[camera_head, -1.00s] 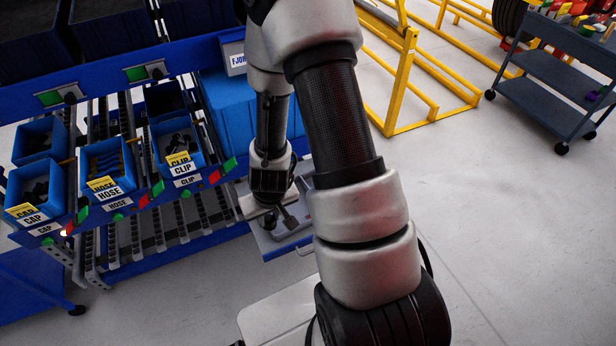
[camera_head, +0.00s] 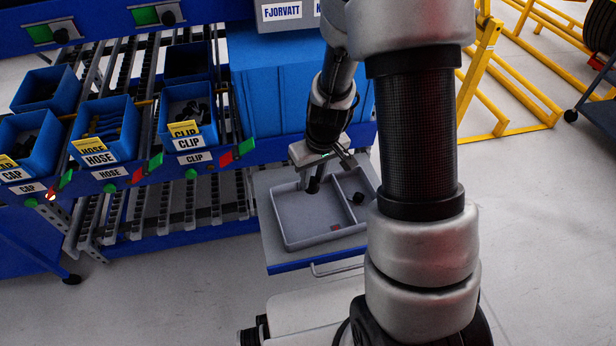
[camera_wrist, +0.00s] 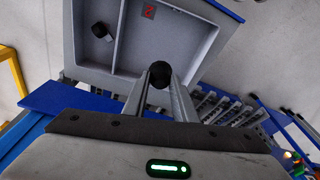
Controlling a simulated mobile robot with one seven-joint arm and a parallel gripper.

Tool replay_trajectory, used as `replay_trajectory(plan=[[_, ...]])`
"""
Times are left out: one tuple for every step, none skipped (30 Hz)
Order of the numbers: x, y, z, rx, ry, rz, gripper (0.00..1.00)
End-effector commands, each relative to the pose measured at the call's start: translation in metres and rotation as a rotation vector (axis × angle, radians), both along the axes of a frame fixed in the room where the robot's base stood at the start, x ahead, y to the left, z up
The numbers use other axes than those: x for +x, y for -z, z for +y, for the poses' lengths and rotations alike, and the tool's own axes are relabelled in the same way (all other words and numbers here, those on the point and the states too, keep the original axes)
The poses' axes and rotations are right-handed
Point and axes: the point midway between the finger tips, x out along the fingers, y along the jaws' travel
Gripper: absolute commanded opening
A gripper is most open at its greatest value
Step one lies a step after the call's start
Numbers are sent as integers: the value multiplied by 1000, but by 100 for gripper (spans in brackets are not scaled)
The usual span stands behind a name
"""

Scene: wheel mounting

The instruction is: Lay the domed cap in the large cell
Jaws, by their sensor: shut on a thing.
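My gripper (camera_head: 318,182) is shut on the dark domed cap (camera_wrist: 159,74), which shows between the fingertips in the wrist view. In the head view the cap (camera_head: 313,186) hangs below the fingers, over the grey tray (camera_head: 283,222). The large cell (camera_head: 300,215) is the wide left part of the tray in the head view. It also shows in the wrist view (camera_wrist: 170,42), with the cap in front of its near edge. I cannot tell how high the cap is above the floor of the cell.
A small dark part (camera_head: 358,198) lies in the narrow right cell, beyond a thin divider. A red mark (camera_head: 335,227) is on the large cell's floor. Blue bins labelled CAP, HOSE and CLIP (camera_head: 190,115) stand on the rack at left. A blue box (camera_head: 275,95) stands behind the tray.

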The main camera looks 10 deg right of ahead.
Motion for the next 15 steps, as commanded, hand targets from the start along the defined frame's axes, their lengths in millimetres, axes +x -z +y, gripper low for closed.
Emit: replay_trajectory(plan=[[1,3,0,1,-6,1,4],[1,3,0,0,-9,2,4],[1,2,0,1,-10,2,4],[1,1,0,0,-11,3,4],[1,1,0,0,-11,3,4],[1,0,0,0,-11,3,4],[1,0,0,0,-10,3,4],[1,0,0,0,-10,3,4],[1,0,0,0,-10,3,4],[1,1,0,0,-10,3,4],[1,1,0,0,-10,3,4],[1,0,0,0,-9,3,4],[1,0,0,-1,-8,3,4],[0,0,0,-2,-6,3,4],[0,0,1,-5,-4,2,4]])
